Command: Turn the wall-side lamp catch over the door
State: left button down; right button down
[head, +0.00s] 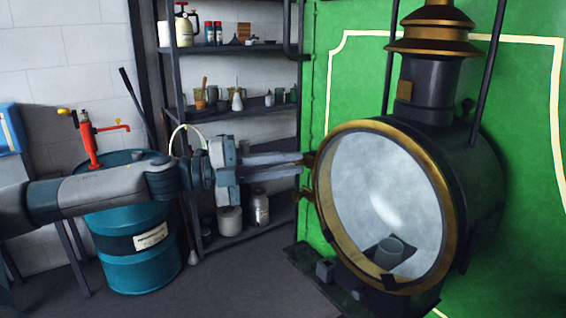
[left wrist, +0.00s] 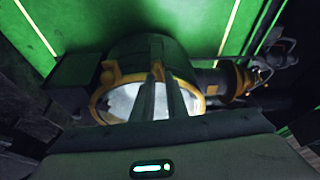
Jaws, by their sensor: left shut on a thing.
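The large lamp (head: 452,150) has a dark round body and a glass door (head: 385,190) with a brass rim (head: 341,231). The door looks closed against the body. A small brass catch (head: 309,159) sits at the rim's left edge, mostly hidden by fingertips. My left gripper (head: 303,159) reaches in from the left and is shut on this catch. In the left wrist view the two fingers run across the glass to the rim, with the catch (left wrist: 157,68) at their tips. My right gripper is not in view.
The lamp stands against a green panel (head: 345,80). Dark shelves (head: 245,49) with jars and bottles stand behind my left arm. A teal drum (head: 147,262) with a red pump (head: 88,140) is at left. The floor (head: 240,285) before the shelves is clear.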

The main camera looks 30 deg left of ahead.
pick_arm(q)
jog(key=shift+w+a+r, duration=0.15)
jog(key=shift+a+r, duration=0.1)
jog(key=shift+r, duration=0.15)
dwell(0.3)
jog(key=c, duration=1.9)
grip_release()
jog(key=shift+w+d+f, duration=0.1)
jog(key=shift+f, duration=0.2)
jog(key=shift+d+f, duration=0.1)
jog(key=shift+d, duration=0.05)
